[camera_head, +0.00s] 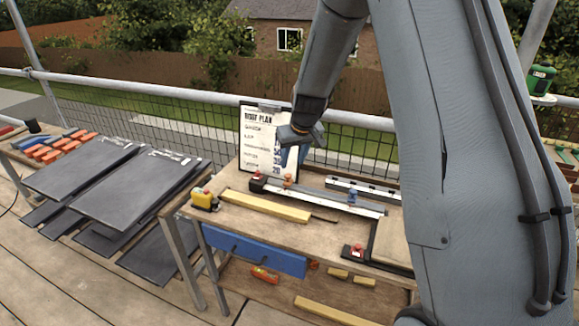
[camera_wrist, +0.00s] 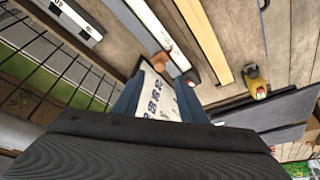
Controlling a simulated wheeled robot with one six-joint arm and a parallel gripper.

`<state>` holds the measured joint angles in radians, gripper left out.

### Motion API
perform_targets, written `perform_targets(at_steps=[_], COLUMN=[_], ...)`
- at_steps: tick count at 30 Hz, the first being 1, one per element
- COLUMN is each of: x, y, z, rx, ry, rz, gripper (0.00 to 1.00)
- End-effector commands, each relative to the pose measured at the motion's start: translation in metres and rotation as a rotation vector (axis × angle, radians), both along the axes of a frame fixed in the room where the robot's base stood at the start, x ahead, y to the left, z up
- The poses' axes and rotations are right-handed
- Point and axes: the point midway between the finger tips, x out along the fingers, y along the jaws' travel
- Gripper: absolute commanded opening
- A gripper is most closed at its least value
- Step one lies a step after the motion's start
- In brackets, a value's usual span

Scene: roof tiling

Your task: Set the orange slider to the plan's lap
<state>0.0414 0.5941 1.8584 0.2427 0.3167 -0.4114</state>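The gauge rail (camera_head: 325,199) lies on the workbench, with a black and red block at its left end. A small orange slider (camera_head: 288,180) sits near that end; it also shows in the wrist view (camera_wrist: 160,62). My gripper (camera_head: 291,155) hangs above the rail, in front of the plan. Its blue fingers (camera_wrist: 158,100) are apart, with nothing between them.
A yellow wood strip (camera_head: 265,206) and a yellow tape measure (camera_head: 205,199) lie at the bench's front left. Another slotted rail (camera_head: 362,189) lies behind the gauge. Dark slates (camera_head: 125,185) are stacked to the left. A mesh guardrail runs behind the bench.

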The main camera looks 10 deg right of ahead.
Motion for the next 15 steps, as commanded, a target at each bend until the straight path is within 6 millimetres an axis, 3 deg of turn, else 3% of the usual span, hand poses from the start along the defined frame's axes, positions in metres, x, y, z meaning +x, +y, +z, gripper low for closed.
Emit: perform_targets(at_steps=[5, 15], x=[0.008, 0.024], y=[0.001, 0.004], z=[-0.011, -0.052], rx=[-0.001, -0.001], ry=[-0.003, -0.003], rz=[0.004, 0.003], gripper=[0.38, 0.38])
